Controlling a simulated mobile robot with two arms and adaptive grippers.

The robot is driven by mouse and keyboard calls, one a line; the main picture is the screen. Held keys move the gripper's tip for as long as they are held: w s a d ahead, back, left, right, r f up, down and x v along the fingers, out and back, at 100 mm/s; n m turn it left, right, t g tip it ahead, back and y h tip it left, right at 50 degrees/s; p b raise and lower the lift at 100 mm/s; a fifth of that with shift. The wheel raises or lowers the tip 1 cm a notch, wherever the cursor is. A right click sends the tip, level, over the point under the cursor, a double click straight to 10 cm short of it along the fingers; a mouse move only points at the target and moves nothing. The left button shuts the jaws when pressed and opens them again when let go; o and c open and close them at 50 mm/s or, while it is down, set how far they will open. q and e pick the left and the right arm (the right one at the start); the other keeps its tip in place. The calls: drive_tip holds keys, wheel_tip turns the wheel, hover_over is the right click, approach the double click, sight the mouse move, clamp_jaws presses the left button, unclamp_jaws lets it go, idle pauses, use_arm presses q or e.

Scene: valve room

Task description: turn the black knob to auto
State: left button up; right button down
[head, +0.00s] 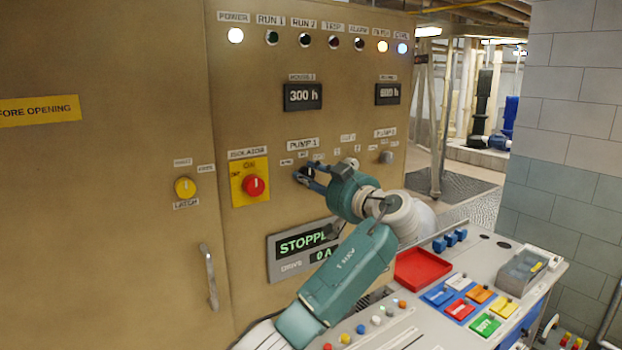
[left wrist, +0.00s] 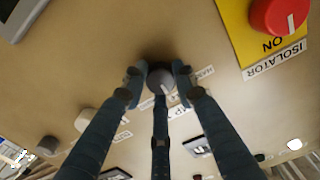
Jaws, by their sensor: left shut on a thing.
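The black knob (head: 309,172) sits on the tan cabinet front under the PUMP 1 label (head: 303,144). It also shows in the left wrist view (left wrist: 160,79) as a dark round knob with a short pale pointer line toward the lower right of that picture. My left gripper (head: 308,174) is at the panel, shut on the knob, with fingers on both sides of it in the left wrist view (left wrist: 159,82). My right gripper is not in view.
A red isolator knob (head: 253,185) on a yellow plate is left of the gripper. A grey knob (head: 386,157) is to the right. A display reading STOPPED (head: 300,243) is below. A desk with a red tray (head: 423,268) and coloured buttons stands in front.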

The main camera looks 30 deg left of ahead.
use_arm(q)
drive_tip(key=shift+f+m+b, duration=0.15)
drive_tip(key=shift+m+b, duration=0.55)
drive_tip(key=shift+m, duration=0.3)
drive_tip(key=shift+m+b, duration=0.35)
drive_tip(key=shift+m, duration=0.45)
drive_tip(key=shift+m+b, duration=0.3)
drive_tip(key=shift+m, duration=2.1)
drive_tip(key=o, duration=1.1)
drive_tip(key=shift+o, duration=0.2)
drive_tip(key=shift+d, duration=0.1)
